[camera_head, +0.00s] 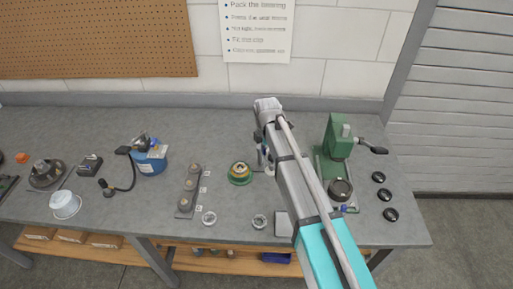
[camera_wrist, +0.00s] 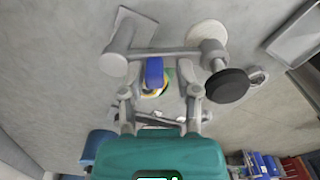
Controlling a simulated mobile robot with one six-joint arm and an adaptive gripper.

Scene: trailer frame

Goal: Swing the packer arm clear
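My gripper (camera_wrist: 158,98) is in the wrist view, its two grey fingers spread apart in front of the teal wrist body. A grey bar (camera_wrist: 172,51), seemingly the packer arm, runs across just beyond the fingers. A blue piece (camera_wrist: 154,72) stands at the bar, between the fingers with gaps on both sides. A round black part (camera_wrist: 227,85) lies to its right. A green and yellow round part shows behind the blue piece. In the head view, the green dish with a brass-coloured centre (camera_head: 240,173) stands left of my arm, which hides most of the gripper area.
A green press (camera_head: 335,150) with a side handle stands close right of my arm, with black discs (camera_head: 385,194) beyond. A blue tub (camera_head: 150,161) with a hose and a grey block with round parts (camera_head: 188,190) stand left. Pale rings (camera_head: 209,218) lie near the front edge.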

